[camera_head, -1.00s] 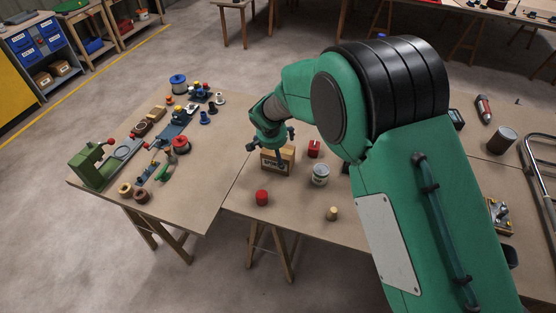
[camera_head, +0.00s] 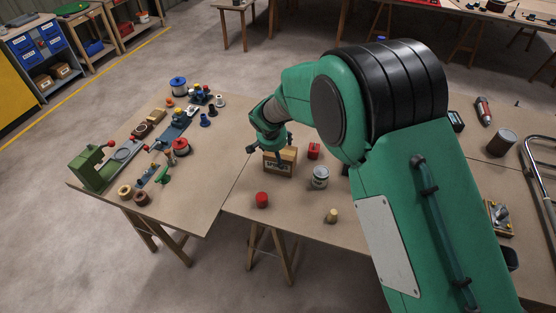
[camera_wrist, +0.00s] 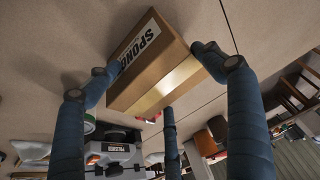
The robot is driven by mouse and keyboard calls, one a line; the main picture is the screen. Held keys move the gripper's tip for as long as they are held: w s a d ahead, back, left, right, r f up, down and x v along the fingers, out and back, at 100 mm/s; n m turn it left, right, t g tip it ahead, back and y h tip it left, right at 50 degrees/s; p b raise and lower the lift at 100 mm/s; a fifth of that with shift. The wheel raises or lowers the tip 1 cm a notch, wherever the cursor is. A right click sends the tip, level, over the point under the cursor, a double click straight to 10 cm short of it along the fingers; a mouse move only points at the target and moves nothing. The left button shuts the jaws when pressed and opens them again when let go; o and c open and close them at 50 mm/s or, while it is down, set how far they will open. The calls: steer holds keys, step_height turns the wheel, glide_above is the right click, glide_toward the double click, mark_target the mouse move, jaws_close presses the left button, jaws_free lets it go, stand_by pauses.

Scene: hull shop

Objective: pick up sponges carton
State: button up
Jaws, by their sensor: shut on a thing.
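The sponges carton (camera_head: 281,167) is a brown cardboard box with a white label, at the far left part of the middle table in the head view. My gripper (camera_head: 272,145) is at its top from above and is shut on it. In the wrist view the carton (camera_wrist: 158,84) shows its label and shiny tape, with blue fingers of my gripper (camera_wrist: 160,68) on either side and a third finger below. I cannot tell whether the carton's base touches the table.
A red container (camera_head: 314,151), a grey can (camera_head: 320,177), a red cylinder (camera_head: 262,200) and a small tan piece (camera_head: 332,215) stand close by. The left table (camera_head: 211,150) holds tools and spools. Bare tabletop lies in front of the carton.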

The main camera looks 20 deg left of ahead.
steer(key=shift+f, duration=0.1)
steer(key=shift+r+p, duration=1.3)
steer(key=shift+r, duration=3.75)
